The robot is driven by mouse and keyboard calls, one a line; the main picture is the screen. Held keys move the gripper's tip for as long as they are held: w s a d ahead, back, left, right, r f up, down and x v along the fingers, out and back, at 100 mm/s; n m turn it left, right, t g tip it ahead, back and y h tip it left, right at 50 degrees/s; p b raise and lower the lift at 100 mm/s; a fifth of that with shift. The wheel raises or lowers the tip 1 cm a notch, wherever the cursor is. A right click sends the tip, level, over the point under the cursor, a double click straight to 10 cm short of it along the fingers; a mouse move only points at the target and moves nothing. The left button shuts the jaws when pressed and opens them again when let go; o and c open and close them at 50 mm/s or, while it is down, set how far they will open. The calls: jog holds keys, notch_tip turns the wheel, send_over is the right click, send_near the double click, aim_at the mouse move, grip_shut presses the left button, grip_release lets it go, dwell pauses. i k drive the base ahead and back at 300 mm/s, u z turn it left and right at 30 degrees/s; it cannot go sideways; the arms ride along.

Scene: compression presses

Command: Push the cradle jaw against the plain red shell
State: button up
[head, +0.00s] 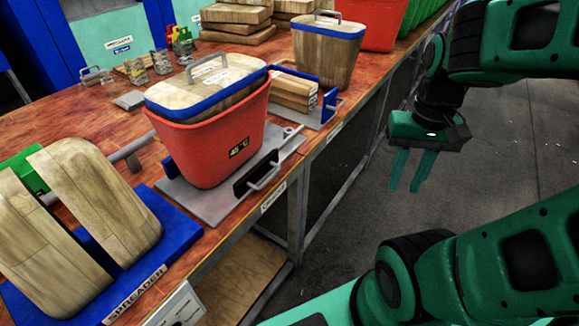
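A red tapered shell (208,140) stands upright on a grey metal base plate (200,203) near the table's front edge. It bears a small dark "45 °C" label, and a wooden lid with a blue rim (205,82) sits in its top. A black jaw with a silver handle (262,178), which looks like the cradle jaw, stands at the shell's lower right side; I cannot tell if it touches the shell. My gripper (405,188) hangs empty beyond the table edge, right of the shell and jaw, its two green fingers apart and pointing down.
A blue spreader with wooden blocks (88,210) stands at front left. A blue-ended press with stacked boards (295,90) and a wooden bucket (327,50) stand behind. Another red container (372,22) is at the back. Open floor (510,150) lies right of the table.

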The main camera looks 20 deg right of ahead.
aim_at(248, 180)
jog(key=z, duration=0.15)
jog(key=k, duration=1.2)
jog(key=u, duration=0.55)
jog(key=i, duration=1)
